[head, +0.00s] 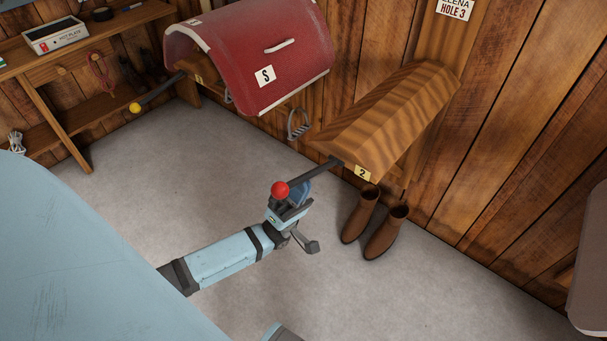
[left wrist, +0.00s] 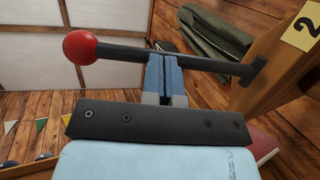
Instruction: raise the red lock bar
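The red lock bar is a dark rod (head: 316,173) with a red ball (head: 280,189) on its free end. It sticks out from the front of the wooden saddle rack marked 2 (head: 385,115). In the left wrist view the rod (left wrist: 214,64) runs across the fingertips, with the red ball (left wrist: 81,47) at left. My left gripper (head: 299,192) is at the rod just behind the ball. Its blue fingers (left wrist: 165,78) are side by side with only a thin gap, seemingly shut and not around the rod. Whether they touch it is unclear. My right gripper is not in view.
A red saddle-shaped cover (head: 265,45) sits on the rack at left, which has a yellow-balled bar (head: 135,107). Brown boots (head: 373,222) stand on the floor below rack 2. A wooden shelf (head: 90,38) stands at far left. The floor around my arm is clear.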

